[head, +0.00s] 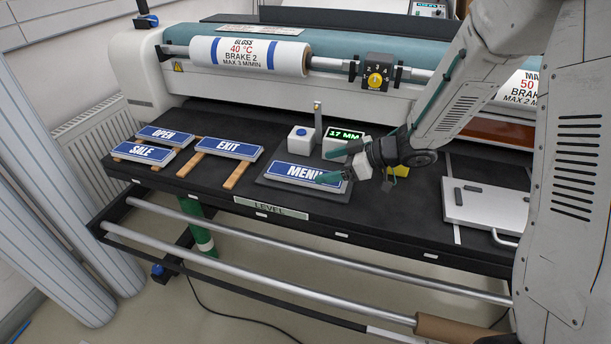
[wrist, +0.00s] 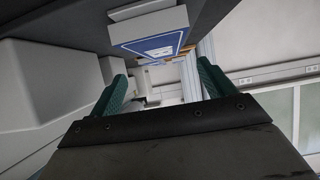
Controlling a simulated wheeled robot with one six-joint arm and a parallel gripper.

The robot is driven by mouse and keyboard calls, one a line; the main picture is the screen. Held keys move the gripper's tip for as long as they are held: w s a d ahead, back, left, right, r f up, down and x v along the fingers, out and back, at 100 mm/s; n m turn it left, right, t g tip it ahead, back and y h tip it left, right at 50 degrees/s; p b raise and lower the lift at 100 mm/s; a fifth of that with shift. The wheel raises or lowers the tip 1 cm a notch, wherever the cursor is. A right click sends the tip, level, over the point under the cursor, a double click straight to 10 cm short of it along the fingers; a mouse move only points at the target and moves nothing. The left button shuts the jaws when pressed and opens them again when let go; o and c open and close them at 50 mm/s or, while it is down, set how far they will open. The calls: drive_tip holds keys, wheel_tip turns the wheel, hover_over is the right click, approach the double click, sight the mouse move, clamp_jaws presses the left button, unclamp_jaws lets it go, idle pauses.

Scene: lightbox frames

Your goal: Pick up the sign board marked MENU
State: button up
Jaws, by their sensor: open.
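The MENU sign board (head: 296,171) is a blue plate with white letters and a pale edge. It lies flat on a dark grey pad (head: 268,183) on the black table, right of the EXIT board. My gripper (head: 338,164) is over its right end, and one green finger covers part of the last letter. In the wrist view my gripper (wrist: 164,82) has its two green fingers wide apart with nothing between them. A blue board with a pale edge (wrist: 150,45) shows at the top there, beyond the fingertips. I cannot tell whether a finger touches the board.
OPEN (head: 166,135), SALE (head: 143,152) and EXIT (head: 227,147) boards rest on wooden strips at left. A white panel (head: 486,205) lies at right. Rollers run behind.

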sight(307, 173)
drive_tip(key=x, duration=0.5)
drive_tip(key=shift+s+f, duration=0.15)
drive_tip(key=shift+f, duration=0.3)
drive_tip(key=c, duration=1.2)
drive_tip(key=shift+r, duration=0.1)
